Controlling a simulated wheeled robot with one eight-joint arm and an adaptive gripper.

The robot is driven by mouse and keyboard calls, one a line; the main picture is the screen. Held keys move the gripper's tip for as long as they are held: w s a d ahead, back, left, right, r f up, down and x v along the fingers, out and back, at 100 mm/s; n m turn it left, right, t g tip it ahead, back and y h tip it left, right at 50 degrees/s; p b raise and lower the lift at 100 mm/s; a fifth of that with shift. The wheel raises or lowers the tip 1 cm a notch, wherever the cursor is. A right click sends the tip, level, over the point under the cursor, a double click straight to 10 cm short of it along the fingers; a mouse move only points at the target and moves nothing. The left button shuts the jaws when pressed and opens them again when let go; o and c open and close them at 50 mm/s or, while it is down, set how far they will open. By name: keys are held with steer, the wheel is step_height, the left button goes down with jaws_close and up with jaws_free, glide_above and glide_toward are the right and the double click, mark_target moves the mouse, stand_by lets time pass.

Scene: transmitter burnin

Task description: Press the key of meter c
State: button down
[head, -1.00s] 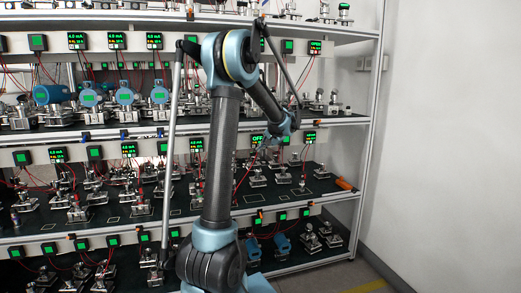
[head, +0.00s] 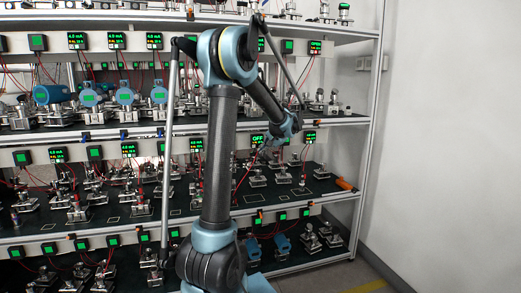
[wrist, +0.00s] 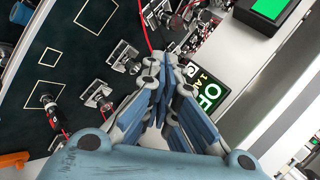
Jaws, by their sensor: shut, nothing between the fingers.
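My gripper (wrist: 166,68) is shut and empty in the wrist view, its fingertips drawn together beside a meter (wrist: 209,95). That meter has a black screen with green letters, of which only the first, "O", is clear; my fingers cover part of it. In the head view a meter (head: 257,138) reading OFF sits on the strip above the third shelf, close to the end of my arm. Whether the fingertips touch the meter cannot be told. No letter c shows on any meter, and I cannot make out the key.
A plain green-screened box (wrist: 268,8) sits beside the meter in the wrist view. Metal clamp fixtures (wrist: 124,57) and red wires lie on the dark shelf mat (wrist: 60,25). An orange item (head: 345,184) lies at the shelf's right end.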

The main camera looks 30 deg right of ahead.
steer(key=s, duration=0.2)
steer(key=s+a, duration=0.1)
steer(key=s, duration=0.1)
stand_by(0.9)
steer(key=s+a+f+n+g+y, duration=0.1)
steer(key=s+a+n+g, duration=0.15)
steer(key=a, duration=1.25)
steer(key=s+a+f+n+g, duration=0.15)
steer(key=s+a+n, duration=0.25)
steer(key=a, duration=1.2)
steer(key=s+a+f+n+g, duration=0.25)
steer(key=s+a+f, duration=0.25)
steer(key=s+a, duration=0.55)
steer(key=s+a+f+n+h, duration=0.2)
steer(key=s+f+n, duration=0.3)
steer(key=s+f, duration=0.3)
steer(key=s+a+g, duration=0.1)
steer(key=s, duration=0.3)
steer(key=shift+s+h, duration=0.15)
steer(key=shift+h, duration=0.15)
